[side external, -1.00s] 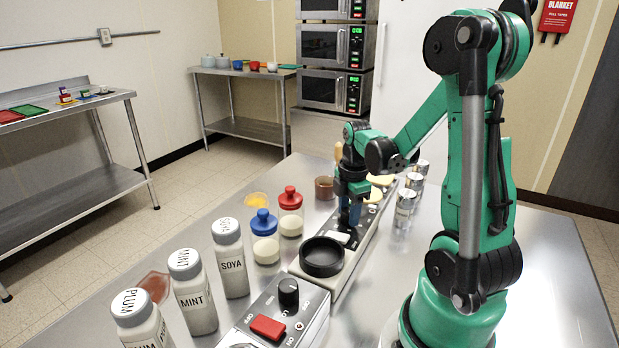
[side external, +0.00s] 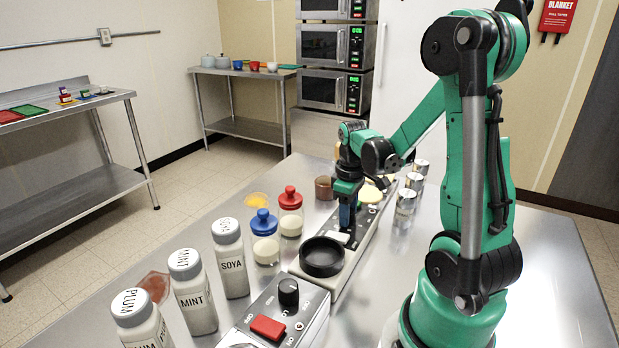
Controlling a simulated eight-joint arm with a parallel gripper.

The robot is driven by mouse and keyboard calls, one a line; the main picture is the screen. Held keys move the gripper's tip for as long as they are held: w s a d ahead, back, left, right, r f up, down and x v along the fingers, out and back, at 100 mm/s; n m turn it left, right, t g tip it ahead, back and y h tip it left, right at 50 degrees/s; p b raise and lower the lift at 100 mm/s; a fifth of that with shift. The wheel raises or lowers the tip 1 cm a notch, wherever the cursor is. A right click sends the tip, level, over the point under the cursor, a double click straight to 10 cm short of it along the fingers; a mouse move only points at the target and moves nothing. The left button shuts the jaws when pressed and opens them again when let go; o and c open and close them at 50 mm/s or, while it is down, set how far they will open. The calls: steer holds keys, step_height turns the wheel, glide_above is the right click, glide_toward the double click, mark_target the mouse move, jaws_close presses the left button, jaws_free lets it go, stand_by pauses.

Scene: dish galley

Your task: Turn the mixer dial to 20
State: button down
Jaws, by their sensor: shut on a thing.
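A long grey unit (side external: 337,284) with a black round cup (side external: 322,257) at its near end lies on the steel table. My gripper (side external: 346,226) points down onto the top panel of this unit, just beyond the cup and a small pale plate (side external: 341,238). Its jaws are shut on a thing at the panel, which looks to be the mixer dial. The jaws hide the dial, and I cannot read its marks or setting. A separate box (side external: 270,322) in the foreground has a black knob (side external: 288,292) and a red switch (side external: 268,326); my gripper is away from it.
Labelled bottles, among them SOYA (side external: 230,257) and MINT (side external: 193,291), stand left of the units. A blue-lidded jar (side external: 265,238) and a red-lidded jar (side external: 290,212) stand left of my gripper. Metal cans (side external: 405,205) stand to its right. Bare table lies at right.

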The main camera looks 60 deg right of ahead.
steer(key=m, duration=0.4)
steer(key=shift+m, duration=0.3)
steer(key=m, duration=0.3)
steer(key=shift+w+m, duration=0.1)
steer(key=shift+m, duration=0.3)
steer(key=m, duration=0.4)
steer(key=shift+g, duration=0.3)
steer(key=m, duration=0.4)
steer(key=shift+y, duration=0.3)
steer(key=m, duration=0.4)
steer(key=shift+m, duration=0.3)
steer(key=m, duration=0.3)
steer(key=shift+d+m, duration=0.1)
steer(key=shift+m, duration=0.2)
steer(key=m, duration=0.3)
steer(key=shift+m, duration=0.3)
steer(key=shift+m+y, duration=0.3)
steer(key=shift+m, duration=1.4)
